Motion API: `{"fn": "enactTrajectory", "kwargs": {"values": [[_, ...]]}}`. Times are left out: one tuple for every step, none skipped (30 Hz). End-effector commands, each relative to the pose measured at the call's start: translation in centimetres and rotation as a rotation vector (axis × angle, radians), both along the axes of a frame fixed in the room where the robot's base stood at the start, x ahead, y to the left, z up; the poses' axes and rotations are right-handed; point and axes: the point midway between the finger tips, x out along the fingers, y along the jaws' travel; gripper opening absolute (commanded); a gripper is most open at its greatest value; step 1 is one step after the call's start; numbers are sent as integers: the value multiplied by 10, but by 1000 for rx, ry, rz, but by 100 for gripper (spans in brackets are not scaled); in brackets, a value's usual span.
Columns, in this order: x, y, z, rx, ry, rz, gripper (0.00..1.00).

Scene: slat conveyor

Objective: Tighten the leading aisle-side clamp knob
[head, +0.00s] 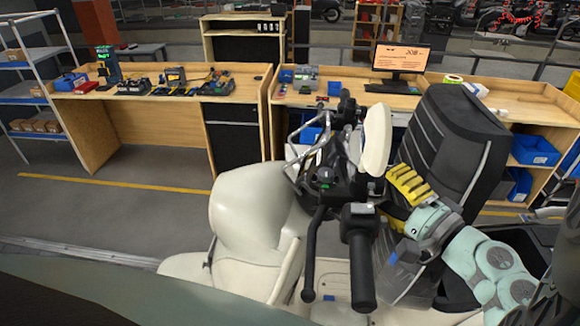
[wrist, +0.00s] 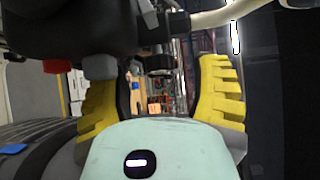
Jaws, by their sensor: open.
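No clamp knob can be made out for certain in either view. A cream scooter (head: 250,215) with black handlebars stands in front of me, its near grip (head: 360,270) pointing towards me. Dark handlebar parts (wrist: 70,30), with a red button and a grey one, hang close above the left finger.
A wooden bench with tools (head: 170,85) stands at the back left, and another with a monitor (head: 400,60) stands behind the scooter. Blue bins (head: 535,150) sit at the right. Grey floor (head: 110,215) is clear at the left. The handlebars and seat crowd my gripper.

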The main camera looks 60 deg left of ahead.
Motion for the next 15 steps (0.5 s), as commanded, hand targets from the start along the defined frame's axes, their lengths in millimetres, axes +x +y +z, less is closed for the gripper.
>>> {"fn": "enactTrajectory", "kwargs": {"values": [[-2, 5, 2, -1, 2, 7, 62], [-2, 6, 1, -1, 1, 6, 62], [-2, 8, 1, -1, 0, 6, 62], [-2, 9, 1, -2, 0, 6, 62], [-2, 10, 0, -2, 0, 6, 62], [-2, 11, 0, -2, 0, 6, 62], [-2, 11, 0, -3, 0, 6, 62], [-2, 11, 0, -3, -1, 6, 62], [-2, 12, -1, -3, -1, 6, 62], [-2, 12, -1, -3, -1, 6, 62], [-2, 12, -1, -3, -1, 6, 62], [-2, 12, -1, -3, -1, 6, 62], [-2, 12, -1, -3, -1, 6, 62], [-2, 12, -1, -3, -1, 6, 62], [-2, 12, -1, -3, -1, 6, 62]]}}
